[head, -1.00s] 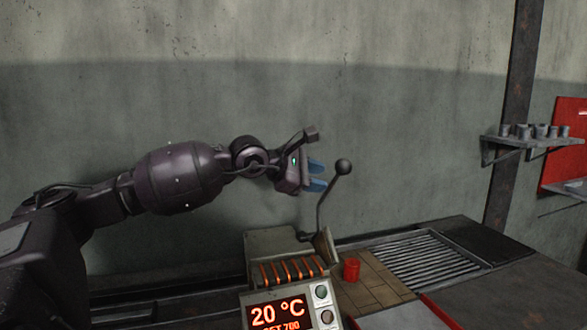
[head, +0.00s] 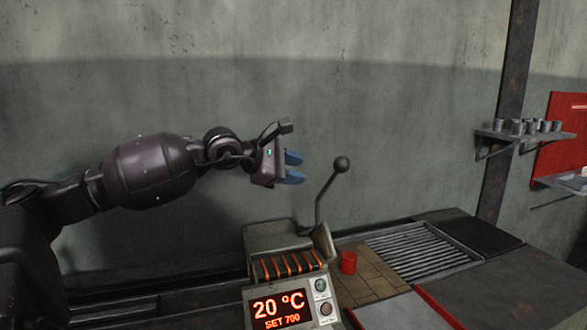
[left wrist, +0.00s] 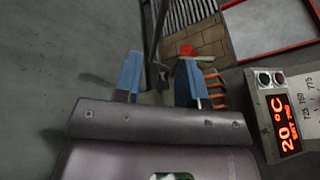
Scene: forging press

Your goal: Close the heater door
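The heater (head: 280,238) is a grey box with glowing orange coils and a display reading 20 °C, SET 700. Its door (head: 325,243) is a small plate at the right end, partly hidden; how far open it stands is unclear. A bent lever with a ball knob (head: 341,164) rises from there. My left gripper (head: 300,168) is open and empty, left of the knob and above the heater, touching nothing. In the left wrist view its blue fingers (left wrist: 160,80) are apart, with the dark lever (left wrist: 157,35) showing between and beyond them. My right gripper is out of view.
A red cylinder (head: 348,262) stands on the tan bricks right of the heater. A slatted grate (head: 425,258) and a red-edged plate (head: 405,312) lie further right. A wall shelf (head: 525,137) holds several small cups. The space around the gripper is clear.

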